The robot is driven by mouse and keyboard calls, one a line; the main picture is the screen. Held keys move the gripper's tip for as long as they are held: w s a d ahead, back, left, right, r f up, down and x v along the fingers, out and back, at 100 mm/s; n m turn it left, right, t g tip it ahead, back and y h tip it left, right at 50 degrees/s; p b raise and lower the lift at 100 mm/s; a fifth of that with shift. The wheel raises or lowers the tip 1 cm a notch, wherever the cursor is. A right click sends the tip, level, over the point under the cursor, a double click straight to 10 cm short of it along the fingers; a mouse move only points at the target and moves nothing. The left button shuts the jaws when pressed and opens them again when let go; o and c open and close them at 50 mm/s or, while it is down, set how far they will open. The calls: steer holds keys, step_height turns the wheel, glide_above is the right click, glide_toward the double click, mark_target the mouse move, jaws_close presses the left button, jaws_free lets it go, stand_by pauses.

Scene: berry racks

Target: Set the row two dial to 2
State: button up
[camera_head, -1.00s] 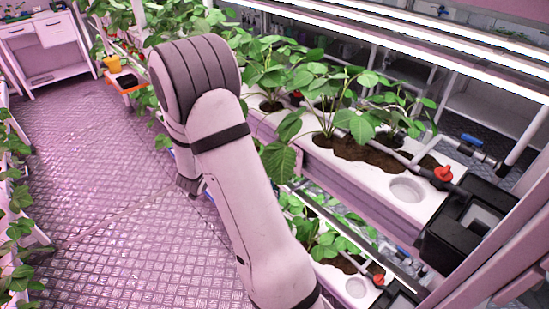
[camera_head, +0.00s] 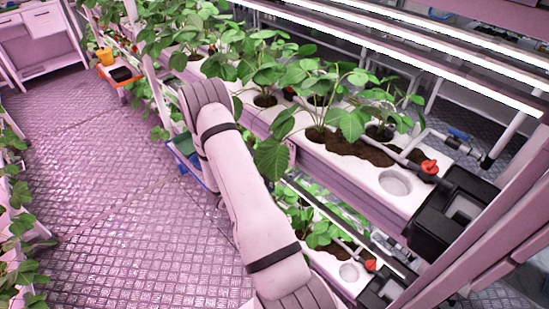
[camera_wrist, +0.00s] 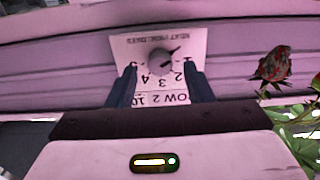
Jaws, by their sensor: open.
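In the wrist view, a white plate marked ROW 2 (camera_wrist: 128,46) sits on a pink-white beam, its lettering upside down. The dial (camera_wrist: 159,61) is a round grey knob at its centre with numbers around it, 5 on the left to 1 on the right. A dark mark shows at the knob's upper right; I cannot tell its exact setting. My gripper (camera_wrist: 161,84) is open, with one dark finger on each side of the plate's lower part. The knob lies between and beyond the fingertips, apart from both. In the head view my gripper and the dial are hidden.
A red and dark strawberry-like thing (camera_wrist: 273,65) and leaves (camera_wrist: 295,130) lie to the right in the wrist view. In the head view, plant racks (camera_head: 345,172) with red valves (camera_head: 429,167) stand on the right.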

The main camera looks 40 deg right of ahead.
steer(key=shift+d, duration=0.85)
steer(key=shift+c, duration=0.5)
steer(key=c, duration=0.9)
